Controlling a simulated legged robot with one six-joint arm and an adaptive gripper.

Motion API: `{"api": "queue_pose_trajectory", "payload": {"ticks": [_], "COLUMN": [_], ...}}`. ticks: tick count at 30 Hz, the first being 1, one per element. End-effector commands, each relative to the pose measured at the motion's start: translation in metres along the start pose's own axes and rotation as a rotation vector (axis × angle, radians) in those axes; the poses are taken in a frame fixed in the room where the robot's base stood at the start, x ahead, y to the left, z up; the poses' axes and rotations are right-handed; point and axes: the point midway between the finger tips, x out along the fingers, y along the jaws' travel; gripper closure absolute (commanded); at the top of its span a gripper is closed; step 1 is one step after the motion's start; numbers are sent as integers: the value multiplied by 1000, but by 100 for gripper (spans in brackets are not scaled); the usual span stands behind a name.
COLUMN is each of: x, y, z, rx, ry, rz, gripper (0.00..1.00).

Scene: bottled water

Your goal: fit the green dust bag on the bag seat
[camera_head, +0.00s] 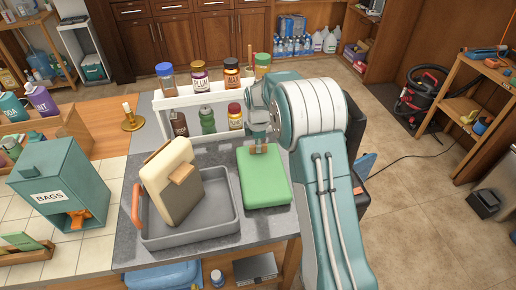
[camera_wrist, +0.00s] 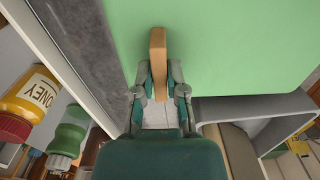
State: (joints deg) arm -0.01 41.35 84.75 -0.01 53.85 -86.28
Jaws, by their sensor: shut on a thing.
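The green dust bag (camera_head: 264,180) is a flat green block with a tan tab (camera_wrist: 158,50) at its far end. It is over the grey counter, right of the grey tray; I cannot tell whether it touches the counter. It fills the upper part of the wrist view (camera_wrist: 230,45). My gripper (camera_head: 259,142) is shut on the tan tab, with a finger on each side in the wrist view (camera_wrist: 160,85). A cream bag (camera_head: 165,190) with a tan tab leans in the grey tray (camera_head: 205,225). No part is clearly identifiable as the bag seat.
A white rack (camera_head: 190,99) of bottles and jars stands just behind the green bag. A teal BAGS box (camera_head: 60,175) stands on tiles at the left. A red and black vacuum (camera_head: 425,92) is on the floor at the right. Bare counter surrounds the green bag narrowly.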

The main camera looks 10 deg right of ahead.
Motion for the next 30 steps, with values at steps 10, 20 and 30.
{"api": "queue_pose_trajectory", "payload": {"ticks": [10,20,30], "x": [-25,-61,-60], "y": [0,0,0], "z": [0,0,0], "rx": [0,0,0], "ry": [0,0,0], "rz": [3,0,0], "gripper": [100,100,100]}}
